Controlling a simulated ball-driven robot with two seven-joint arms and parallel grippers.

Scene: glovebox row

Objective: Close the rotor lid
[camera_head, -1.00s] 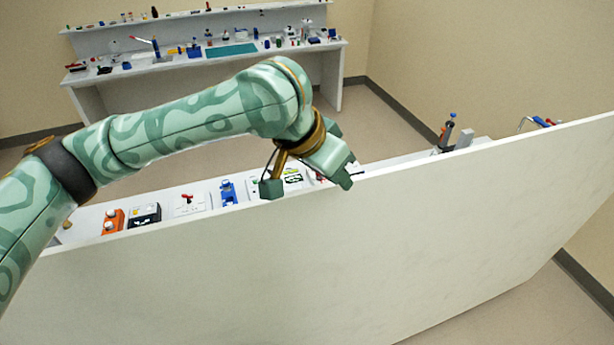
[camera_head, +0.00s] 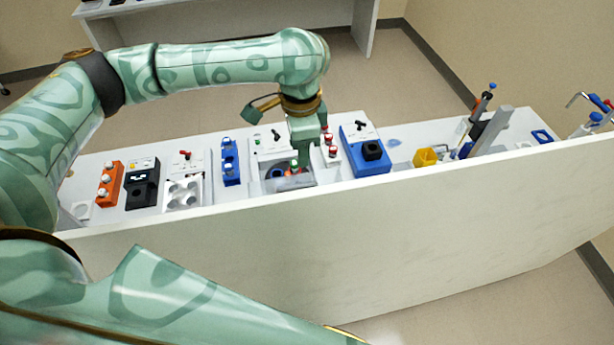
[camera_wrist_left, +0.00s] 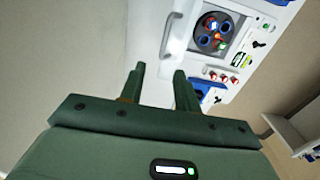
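The centrifuge (camera_head: 262,151) is a white box on the bench. Its round dark rotor well, with blue and red-orange tubes inside, shows best in the left wrist view (camera_wrist_left: 212,32). A pale, see-through panel, apparently the lid (camera_head: 290,184), stands raised along the near side of the well. It also appears as a pale panel left of the rotor in the left wrist view (camera_wrist_left: 180,28). My left gripper (camera_head: 300,164) hangs over the well, partly hiding it. Its fingers (camera_wrist_left: 160,85) are apart with nothing between them. Contact with the lid cannot be told. My right gripper is out of view.
A blue rack (camera_head: 230,162) stands left of the centrifuge; red-capped vials (camera_head: 329,145) and a blue device (camera_head: 365,152) stand right. A tall white panel (camera_head: 400,235) fronts the bench. A yellow holder (camera_head: 425,157) and pipette stand (camera_head: 490,130) are farther right.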

